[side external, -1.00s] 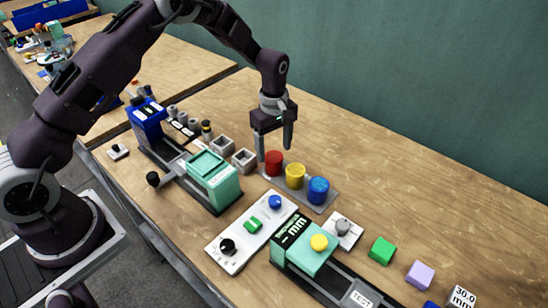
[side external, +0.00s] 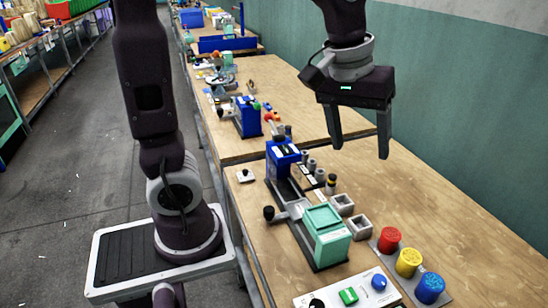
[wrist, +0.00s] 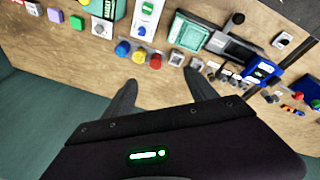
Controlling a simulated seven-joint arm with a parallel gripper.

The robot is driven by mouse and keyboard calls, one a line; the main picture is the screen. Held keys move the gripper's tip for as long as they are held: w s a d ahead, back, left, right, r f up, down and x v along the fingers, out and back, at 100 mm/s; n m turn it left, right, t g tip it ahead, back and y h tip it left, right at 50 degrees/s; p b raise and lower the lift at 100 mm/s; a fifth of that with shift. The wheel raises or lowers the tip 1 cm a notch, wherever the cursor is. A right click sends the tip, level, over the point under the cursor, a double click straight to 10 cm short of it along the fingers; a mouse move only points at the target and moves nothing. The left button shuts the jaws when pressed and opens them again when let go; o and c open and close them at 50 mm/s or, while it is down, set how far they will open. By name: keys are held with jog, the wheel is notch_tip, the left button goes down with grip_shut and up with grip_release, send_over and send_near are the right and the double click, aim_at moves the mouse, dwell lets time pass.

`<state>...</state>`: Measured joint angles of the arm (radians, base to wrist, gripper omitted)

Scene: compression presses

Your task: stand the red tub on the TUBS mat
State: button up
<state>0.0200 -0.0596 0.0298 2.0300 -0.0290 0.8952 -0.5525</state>
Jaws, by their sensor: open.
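The red tub (side external: 389,238) stands upright at the back end of a row with a yellow tub (side external: 408,262) and a blue tub (side external: 430,288). All three are on a grey base (side external: 378,250); I can read no TUBS label on it or elsewhere. The wrist view also shows the red tub (wrist: 155,62), beyond the fingertips. My gripper (side external: 361,150) is open and empty, raised in the air above the bench and apart from the red tub. Its two spread fingers (wrist: 161,80) also show in the wrist view with nothing between them.
Grey open boxes (side external: 342,204) and a green-topped press (side external: 327,235) stand left of the tubs. A blue press (side external: 283,155) is farther back. A white control panel (side external: 350,297) lies in front. The bench right of the tubs is clear up to the green wall.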

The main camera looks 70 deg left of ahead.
jog(key=s+m+t, duration=0.2)
jog(key=s+m, duration=0.4)
jog(key=s, duration=1)
jog(key=shift+a+f+m, duration=0.15)
jog(key=shift+m, duration=0.15)
